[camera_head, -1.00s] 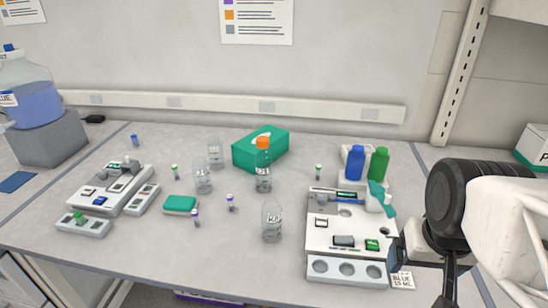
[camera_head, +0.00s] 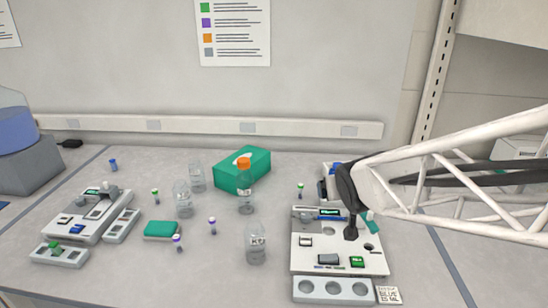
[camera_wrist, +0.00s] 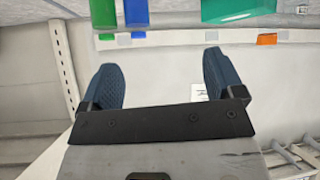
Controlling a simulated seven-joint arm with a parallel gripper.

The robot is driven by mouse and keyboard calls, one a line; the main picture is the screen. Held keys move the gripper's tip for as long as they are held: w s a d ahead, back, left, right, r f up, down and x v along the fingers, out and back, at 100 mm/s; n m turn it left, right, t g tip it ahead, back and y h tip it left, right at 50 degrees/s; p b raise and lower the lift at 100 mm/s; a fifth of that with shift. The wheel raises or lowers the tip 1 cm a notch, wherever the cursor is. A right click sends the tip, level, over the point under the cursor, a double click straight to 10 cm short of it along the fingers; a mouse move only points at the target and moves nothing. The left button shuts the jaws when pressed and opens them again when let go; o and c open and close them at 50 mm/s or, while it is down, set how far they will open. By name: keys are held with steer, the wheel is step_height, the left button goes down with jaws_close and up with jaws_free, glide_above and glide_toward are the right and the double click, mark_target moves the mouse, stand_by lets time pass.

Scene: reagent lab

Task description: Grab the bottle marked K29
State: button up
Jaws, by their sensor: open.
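A clear bottle (camera_head: 256,243) with a label starting with "K" stands on the bench left of the white instrument; the rest of its marking is too small to read.
The white instrument (camera_head: 308,262) has a rack with round holes (camera_head: 334,290) in front. A green box (camera_head: 228,171) stands behind the bottles. Small vials (camera_head: 212,226) (camera_head: 178,243) and a green pad (camera_head: 161,230) lie to the left. Blue (camera_wrist: 136,13) and green (camera_wrist: 103,13) bottles show in the wrist view.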

steer(key=w+a+f+n+t+y, duration=0.1)
steer(key=w+a+n+t+y, duration=0.3)
steer(key=w+a, duration=0.6)
steer(key=n+g+y, duration=0.1)
steer(key=n+y, duration=0.1)
steer(key=y, duration=0.5)
glide_above(249, 185)
steer(key=v, duration=0.5)
steer(key=shift+w+f, duration=0.2)
steer(key=shift+f, duration=0.85)
step_height(249, 185, down, 8)
steer(key=shift+r, duration=0.15)
steer(key=shift+w+f, duration=0.1)
steer(key=shift+f, duration=0.1)
steer(key=shift+w+a, duration=0.5)
steer(key=shift+a, duration=0.1)
